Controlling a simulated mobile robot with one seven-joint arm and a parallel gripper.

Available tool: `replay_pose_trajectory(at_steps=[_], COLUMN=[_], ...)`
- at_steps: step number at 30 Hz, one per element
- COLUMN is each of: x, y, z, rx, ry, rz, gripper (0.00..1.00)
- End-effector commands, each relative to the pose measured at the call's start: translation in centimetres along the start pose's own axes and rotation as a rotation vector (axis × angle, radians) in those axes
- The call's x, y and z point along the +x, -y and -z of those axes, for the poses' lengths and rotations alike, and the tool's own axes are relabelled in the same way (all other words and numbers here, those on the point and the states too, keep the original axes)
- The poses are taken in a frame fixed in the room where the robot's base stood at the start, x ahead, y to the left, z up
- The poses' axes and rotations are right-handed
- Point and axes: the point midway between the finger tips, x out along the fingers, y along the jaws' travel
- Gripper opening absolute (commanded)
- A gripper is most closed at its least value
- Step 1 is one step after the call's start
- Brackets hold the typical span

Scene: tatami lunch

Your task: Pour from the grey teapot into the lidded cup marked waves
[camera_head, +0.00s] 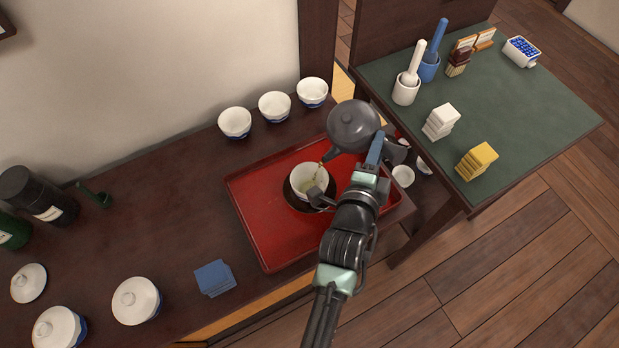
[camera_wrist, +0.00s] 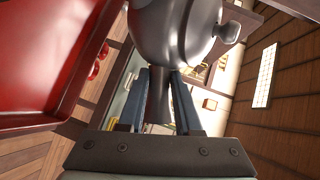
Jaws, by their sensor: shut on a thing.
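The grey teapot (camera_head: 352,124) is held tilted above the red tray, its spout pointing down-left over a white cup (camera_head: 309,176). A thin greenish stream seems to run from the spout into this cup, and pale green liquid shows inside. The cup is open and stands on a dark saucer (camera_head: 296,205). Any wave mark on it cannot be made out. My gripper (camera_head: 377,152) is shut on the teapot's handle (camera_wrist: 159,98). The wrist view shows the grey teapot body (camera_wrist: 175,30) just beyond my fingers. A loose white lid (camera_head: 28,283) lies at the far left.
The red tray (camera_head: 254,225) sits on the dark table. Three white bowls (camera_head: 275,105) line the wall. Two lidded cups (camera_head: 136,300), dark canisters (camera_head: 36,192) and blue coasters (camera_head: 214,277) are at left. A green-topped table (camera_head: 520,115) stands at right with small wares.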

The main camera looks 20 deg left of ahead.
Motion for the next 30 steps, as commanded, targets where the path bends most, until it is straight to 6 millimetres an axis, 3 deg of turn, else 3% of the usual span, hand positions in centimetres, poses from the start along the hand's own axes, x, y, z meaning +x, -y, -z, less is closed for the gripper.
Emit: replay_pose_trajectory(at_steps=[30], x=[-1.1], y=[1.4], z=[-0.2], rx=[-0.023], ry=[-0.019], rz=[0.075], gripper=[0.00])
